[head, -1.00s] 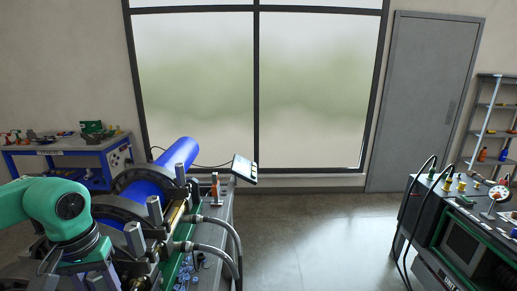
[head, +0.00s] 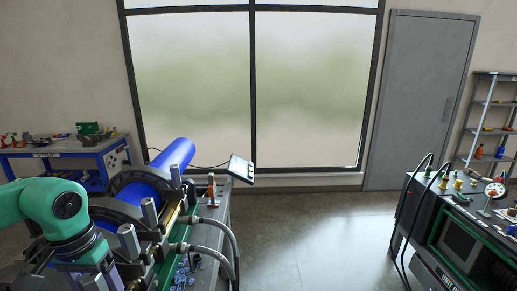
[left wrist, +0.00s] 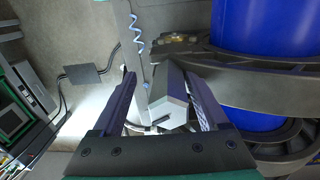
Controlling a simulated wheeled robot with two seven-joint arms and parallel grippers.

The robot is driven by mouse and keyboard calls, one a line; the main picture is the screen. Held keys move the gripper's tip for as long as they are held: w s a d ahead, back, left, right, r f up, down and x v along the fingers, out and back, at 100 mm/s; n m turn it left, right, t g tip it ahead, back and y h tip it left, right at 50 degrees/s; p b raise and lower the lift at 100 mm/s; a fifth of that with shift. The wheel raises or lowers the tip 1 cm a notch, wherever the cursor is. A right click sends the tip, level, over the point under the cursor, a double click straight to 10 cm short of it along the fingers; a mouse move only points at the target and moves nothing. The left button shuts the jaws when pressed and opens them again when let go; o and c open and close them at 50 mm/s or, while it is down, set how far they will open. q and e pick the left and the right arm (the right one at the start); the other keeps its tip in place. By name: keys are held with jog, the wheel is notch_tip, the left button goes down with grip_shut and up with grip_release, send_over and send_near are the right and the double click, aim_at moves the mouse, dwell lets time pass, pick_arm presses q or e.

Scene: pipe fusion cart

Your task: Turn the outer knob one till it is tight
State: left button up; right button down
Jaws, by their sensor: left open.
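The clamp cart (head: 205,240) stands at the lower left of the head view and holds a blue pipe (head: 178,156) in dark clamp rings. Several grey upright knobs stand on the clamps, one near (head: 128,240) and one farther back (head: 149,211). In the left wrist view a grey six-sided knob (left wrist: 172,98) lies between the two fingers of my left gripper (left wrist: 160,76). The fingers are open, one on each side of it; contact is not clear. Which numbered knob this is cannot be told. My right gripper is not in view.
Grey hoses (head: 218,226) loop off the cart's right side. A tilted control panel (head: 241,169) stands at its far end. A blue workbench (head: 85,152) is behind at left. A dark machine (head: 455,235) stands at right, with clear floor (head: 310,235) between.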

pick_arm(q)
jog(key=shift+a+f, duration=0.1)
jog(key=shift+f, duration=0.05)
dwell(0.3)
